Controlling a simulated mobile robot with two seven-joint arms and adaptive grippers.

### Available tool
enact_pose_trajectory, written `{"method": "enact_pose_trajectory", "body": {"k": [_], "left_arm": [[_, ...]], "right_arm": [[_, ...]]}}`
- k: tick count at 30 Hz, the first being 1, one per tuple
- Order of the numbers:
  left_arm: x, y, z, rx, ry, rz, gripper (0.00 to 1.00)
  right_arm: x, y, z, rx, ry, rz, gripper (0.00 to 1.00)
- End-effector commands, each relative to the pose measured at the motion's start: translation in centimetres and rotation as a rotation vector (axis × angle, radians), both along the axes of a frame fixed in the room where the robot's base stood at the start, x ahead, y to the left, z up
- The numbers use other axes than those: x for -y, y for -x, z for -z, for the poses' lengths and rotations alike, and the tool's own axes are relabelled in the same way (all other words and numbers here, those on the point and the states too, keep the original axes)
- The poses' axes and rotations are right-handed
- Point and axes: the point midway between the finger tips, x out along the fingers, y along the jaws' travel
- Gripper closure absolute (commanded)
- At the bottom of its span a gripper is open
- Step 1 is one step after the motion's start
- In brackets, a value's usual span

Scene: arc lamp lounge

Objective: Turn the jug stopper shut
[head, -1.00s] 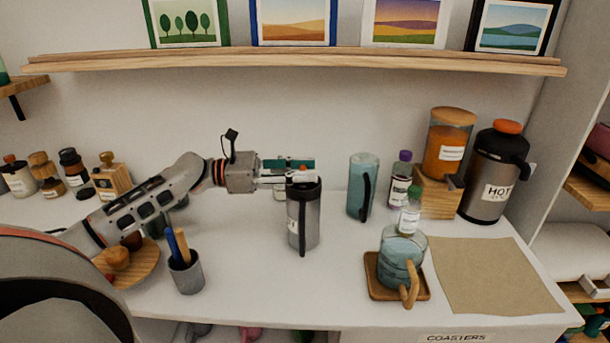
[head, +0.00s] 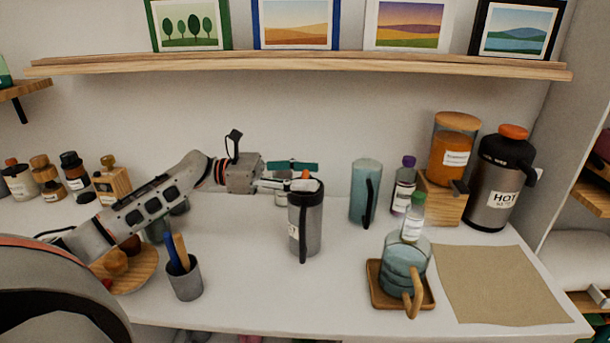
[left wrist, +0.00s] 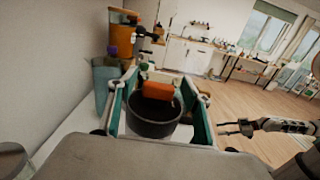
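The grey jug (head: 308,228) with a dark top stands upright on the white counter in the head view. Its orange-red stopper (head: 305,174) shows at the top; in the left wrist view the stopper (left wrist: 157,90) is an orange block over the dark round jug mouth (left wrist: 153,124). My left gripper (head: 300,175) is at the jug's top, coming in from the left. In the left wrist view its teal-padded fingers stand apart on both sides of the stopper, with gaps. My right gripper (left wrist: 228,128) shows small and dark at the right of the left wrist view, away from the jug.
A blue-green tumbler (head: 362,195) stands right of the jug. A glass mug (head: 402,265) on a wooden coaster is at the front right. A cup with utensils (head: 185,282) is at the front left. A HOT flask (head: 488,195) stands at the back right.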

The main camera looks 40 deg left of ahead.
Motion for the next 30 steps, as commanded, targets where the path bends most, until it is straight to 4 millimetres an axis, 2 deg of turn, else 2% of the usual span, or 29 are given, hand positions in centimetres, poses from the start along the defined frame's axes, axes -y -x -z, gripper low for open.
{"method": "enact_pose_trajectory", "body": {"k": [11, 24, 30], "left_arm": [[-0.6, 0.3, 0.0, -0.001, 0.0, -0.002, 0.51], [-7.1, 4.1, 0.0, 0.0, 0.004, -0.003, 0.51], [-9.4, 5.5, 0.0, 0.002, 0.003, -0.002, 0.51]], "right_arm": [[0.0, 0.2, 0.2, -0.006, 0.001, -0.004, 0.6], [0.0, 0.0, 0.0, 0.0, 0.0, 0.0, 0.6], [0.0, -0.1, 0.0, 0.001, 0.0, 0.0, 0.6]]}}
